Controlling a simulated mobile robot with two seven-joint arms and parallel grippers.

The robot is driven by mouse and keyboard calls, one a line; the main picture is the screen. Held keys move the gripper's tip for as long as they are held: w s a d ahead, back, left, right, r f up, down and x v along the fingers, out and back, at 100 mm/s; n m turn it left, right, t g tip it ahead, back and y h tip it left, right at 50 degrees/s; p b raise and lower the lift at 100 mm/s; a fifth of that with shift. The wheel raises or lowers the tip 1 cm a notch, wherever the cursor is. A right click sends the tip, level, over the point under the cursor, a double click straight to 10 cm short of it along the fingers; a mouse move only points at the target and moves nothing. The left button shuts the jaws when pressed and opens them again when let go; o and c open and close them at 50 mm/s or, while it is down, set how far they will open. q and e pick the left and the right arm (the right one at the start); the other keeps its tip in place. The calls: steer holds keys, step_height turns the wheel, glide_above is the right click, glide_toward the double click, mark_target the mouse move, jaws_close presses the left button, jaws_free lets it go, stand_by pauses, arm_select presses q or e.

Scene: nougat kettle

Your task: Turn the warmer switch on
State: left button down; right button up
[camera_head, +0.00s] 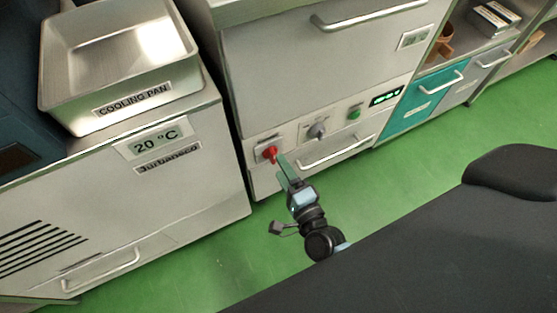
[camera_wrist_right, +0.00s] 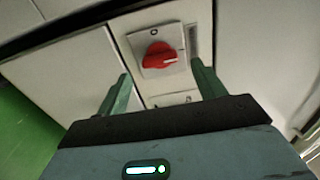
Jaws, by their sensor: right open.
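The warmer switch is a red rotary knob (camera_head: 269,153) on a light square plate, low on the left of the metal cabinet front. In the right wrist view the red knob (camera_wrist_right: 159,56) sits ahead, between the lines of my two fingers, with a white mark pointing right and an "O" above it. My right gripper (camera_head: 283,166) is open, its fingertips close to the knob; in the right wrist view the open fingers (camera_wrist_right: 161,82) are at either side below it. I cannot tell whether they touch it. My left gripper is not in view.
A grey knob (camera_head: 317,130), a green button (camera_head: 354,112) and a green-lit display (camera_head: 386,97) lie to the right on the same panel. A drawer handle (camera_head: 337,153) runs below. The cooling pan (camera_head: 60,75) stands on the left unit. Green floor (camera_head: 205,270) is clear.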

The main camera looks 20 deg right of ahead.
steer(key=shift+s+d, duration=0.1)
steer(key=shift+s, duration=1.9)
